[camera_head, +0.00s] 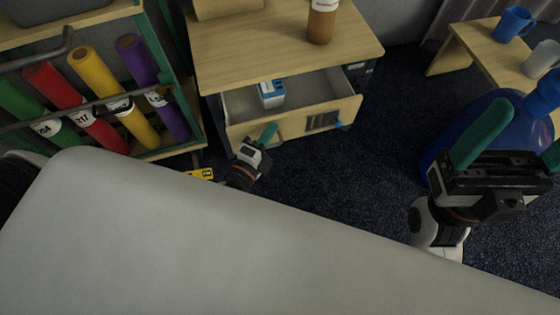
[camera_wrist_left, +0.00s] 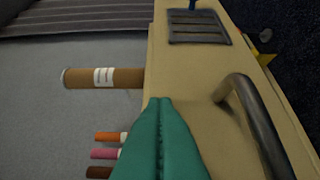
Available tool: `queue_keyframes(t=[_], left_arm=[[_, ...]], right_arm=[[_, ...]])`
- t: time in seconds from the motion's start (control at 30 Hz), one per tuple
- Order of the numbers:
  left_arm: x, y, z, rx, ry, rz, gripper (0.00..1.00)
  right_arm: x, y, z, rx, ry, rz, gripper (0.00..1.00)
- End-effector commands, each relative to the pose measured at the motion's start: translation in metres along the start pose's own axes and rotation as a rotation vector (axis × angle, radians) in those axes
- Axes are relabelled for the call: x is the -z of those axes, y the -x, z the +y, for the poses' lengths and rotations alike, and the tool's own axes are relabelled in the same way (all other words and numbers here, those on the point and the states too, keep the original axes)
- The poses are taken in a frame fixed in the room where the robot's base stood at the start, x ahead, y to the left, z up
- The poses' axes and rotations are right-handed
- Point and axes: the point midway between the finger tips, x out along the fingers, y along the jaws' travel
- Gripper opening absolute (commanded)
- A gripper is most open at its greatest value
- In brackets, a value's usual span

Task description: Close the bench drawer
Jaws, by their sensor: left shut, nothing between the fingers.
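The bench (camera_head: 280,50) has a drawer (camera_head: 310,88) pulled open, with a pale wooden front (camera_head: 290,124) and a blue-and-white box (camera_head: 271,94) inside. My left gripper (camera_head: 268,134) is shut and empty at the left part of the drawer front. In the left wrist view its closed teal fingers (camera_wrist_left: 159,104) overlap the wooden front (camera_wrist_left: 190,85), beside a curved grey handle (camera_wrist_left: 250,115). I cannot tell whether they touch it. My right gripper (camera_head: 520,145) is open and empty at the right, away from the drawer.
A brown bottle (camera_head: 321,22) stands on the bench top. A rack of coloured rolls (camera_head: 95,85) is at the left. A blue jug (camera_head: 490,140) is behind my right gripper, near a small table (camera_head: 485,50) with mugs. Dark carpet lies clear between.

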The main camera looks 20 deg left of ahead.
Motion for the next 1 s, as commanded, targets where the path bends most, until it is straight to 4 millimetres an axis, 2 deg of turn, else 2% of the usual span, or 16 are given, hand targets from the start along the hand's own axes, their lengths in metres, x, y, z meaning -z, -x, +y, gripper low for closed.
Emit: queue_keyframes(t=[0.03, 0.2, 0.5, 0.7, 1.0], left_arm=[[0.011, -0.011, 0.004, -0.004, -0.007, 0.0, 0.0], [0.041, -0.041, 0.003, -0.004, -0.006, 0.0, 0.0], [0.078, -0.078, 0.001, -0.002, -0.003, 0.001, 0.0], [0.089, -0.089, 0.0, -0.001, -0.002, 0.001, 0.0], [0.095, -0.093, 0.001, -0.002, -0.002, 0.005, 0.0]], right_arm=[[-0.001, -0.001, 0.0, 0.004, -0.001, 0.012, 0.85], [-0.004, 0.002, 0.001, 0.012, -0.004, 0.028, 0.85], [-0.004, 0.001, 0.001, 0.011, -0.004, 0.025, 0.85], [-0.004, 0.001, 0.001, 0.01, -0.004, 0.026, 0.85], [-0.003, 0.001, 0.001, 0.011, -0.004, 0.026, 0.85]])
